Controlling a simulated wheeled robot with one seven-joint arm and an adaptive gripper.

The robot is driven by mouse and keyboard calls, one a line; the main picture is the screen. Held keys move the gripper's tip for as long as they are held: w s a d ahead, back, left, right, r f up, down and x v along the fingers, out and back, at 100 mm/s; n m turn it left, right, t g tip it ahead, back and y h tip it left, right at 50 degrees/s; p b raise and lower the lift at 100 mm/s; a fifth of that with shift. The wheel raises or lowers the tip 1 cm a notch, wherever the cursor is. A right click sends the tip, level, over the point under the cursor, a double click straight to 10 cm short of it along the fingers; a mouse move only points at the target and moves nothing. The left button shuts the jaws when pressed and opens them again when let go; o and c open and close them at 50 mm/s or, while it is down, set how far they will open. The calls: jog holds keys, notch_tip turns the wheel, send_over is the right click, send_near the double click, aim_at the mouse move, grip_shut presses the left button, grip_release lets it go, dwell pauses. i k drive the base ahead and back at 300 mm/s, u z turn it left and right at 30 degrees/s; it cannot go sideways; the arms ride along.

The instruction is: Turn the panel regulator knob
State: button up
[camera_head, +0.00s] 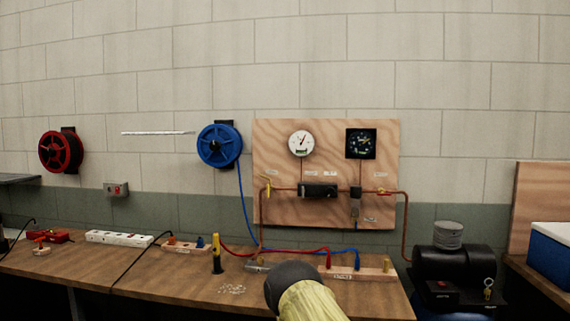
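The wooden panel (278,140) stands against the wall at the back of the bench, right of the picture's middle. It carries a white round gauge (301,143), a dark square gauge (361,143) and copper piping (404,215). A black horizontal block (319,190) sits in the pipe line. A small dark and grey fitting (355,207) hangs to its right. A yellow handle (267,188) is at the left and a small orange-red fitting (380,191) at the right. Which part is the regulator knob is too small to tell. My yellow and dark arm shows below the panel; my gripper does not show.
The wooden bench (190,285) carries a power strip (119,238), a yellow-black tool (217,254), a manifold strip (348,271) with red and blue hoses, and loose bits. A black compressor (455,262) stands at the right. Blue and red reels hang on the wall.

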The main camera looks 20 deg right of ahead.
aim_at(330, 191)
jog(key=u, duration=0.5)
jog(key=k, duration=1.15)
jog(key=z, duration=0.6)
jog(key=i, duration=1.4)
jog(key=u, duration=0.1)
